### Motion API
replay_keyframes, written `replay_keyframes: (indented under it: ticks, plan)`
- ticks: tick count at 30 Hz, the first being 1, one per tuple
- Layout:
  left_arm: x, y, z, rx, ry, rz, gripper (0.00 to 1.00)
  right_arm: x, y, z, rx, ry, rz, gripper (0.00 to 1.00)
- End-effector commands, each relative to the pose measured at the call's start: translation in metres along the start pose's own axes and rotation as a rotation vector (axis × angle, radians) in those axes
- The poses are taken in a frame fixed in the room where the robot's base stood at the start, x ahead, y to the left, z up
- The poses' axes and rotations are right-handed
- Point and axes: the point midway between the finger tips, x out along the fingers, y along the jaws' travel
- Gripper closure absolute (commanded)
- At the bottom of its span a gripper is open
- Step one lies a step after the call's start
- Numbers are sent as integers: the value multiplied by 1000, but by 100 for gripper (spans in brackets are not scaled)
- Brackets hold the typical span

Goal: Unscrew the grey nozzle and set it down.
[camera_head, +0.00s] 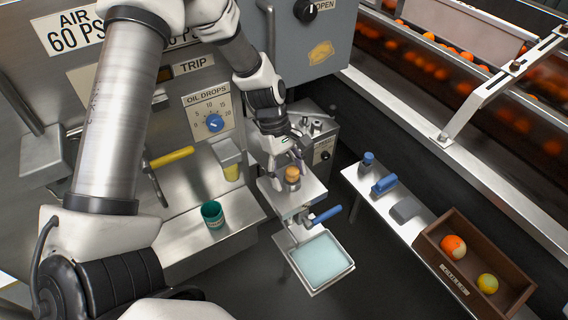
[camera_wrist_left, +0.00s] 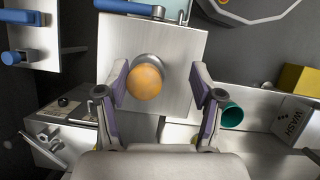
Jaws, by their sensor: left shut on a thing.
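My left gripper (camera_head: 291,172) is over a steel plate (camera_head: 309,192) in the head view, its fingers on either side of an orange round fruit (camera_head: 292,175). In the left wrist view the gripper (camera_wrist_left: 163,88) has the orange fruit (camera_wrist_left: 145,81) between its fingers. A grey round part (camera_wrist_left: 148,60) shows behind the fruit, against the plate; I cannot tell if it is the grey nozzle. Grey metal fittings (camera_head: 313,126) sit on a box beside the gripper. My right gripper is not in view.
A blue-handled lever (camera_head: 325,215) and a tray of pale liquid (camera_head: 321,262) lie in front of the plate. A green cup (camera_head: 212,214) stands on the left bench. At right are a shelf (camera_head: 392,213) with blue fittings and a brown fruit box (camera_head: 512,298).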

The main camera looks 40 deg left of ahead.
Motion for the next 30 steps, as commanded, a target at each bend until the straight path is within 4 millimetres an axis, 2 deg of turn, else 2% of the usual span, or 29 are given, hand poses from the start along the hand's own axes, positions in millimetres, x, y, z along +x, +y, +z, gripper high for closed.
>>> replay_keyframes:
  ticks: [1, 3, 6, 9, 12, 20, 21, 30]
  plan:
    - [-10, 8, -1, -62, 11, 52, 59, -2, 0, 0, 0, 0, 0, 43]
    - [-11, 8, -1, -232, 7, 125, 83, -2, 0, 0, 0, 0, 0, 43]
    - [-10, 8, -1, -490, 5, 236, 80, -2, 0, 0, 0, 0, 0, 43]
    - [-10, 8, -1, -724, 2, 332, 85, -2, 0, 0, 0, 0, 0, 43]
    - [-9, 9, -2, -873, 2, 394, 85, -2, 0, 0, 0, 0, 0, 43]
    - [-8, 9, -3, -919, 0, 410, 85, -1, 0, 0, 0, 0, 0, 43]
    - [-8, 8, -3, -919, 0, 410, 53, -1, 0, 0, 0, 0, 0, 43]
    - [-6, 7, -2, -909, -1, 399, 53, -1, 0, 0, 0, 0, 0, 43]
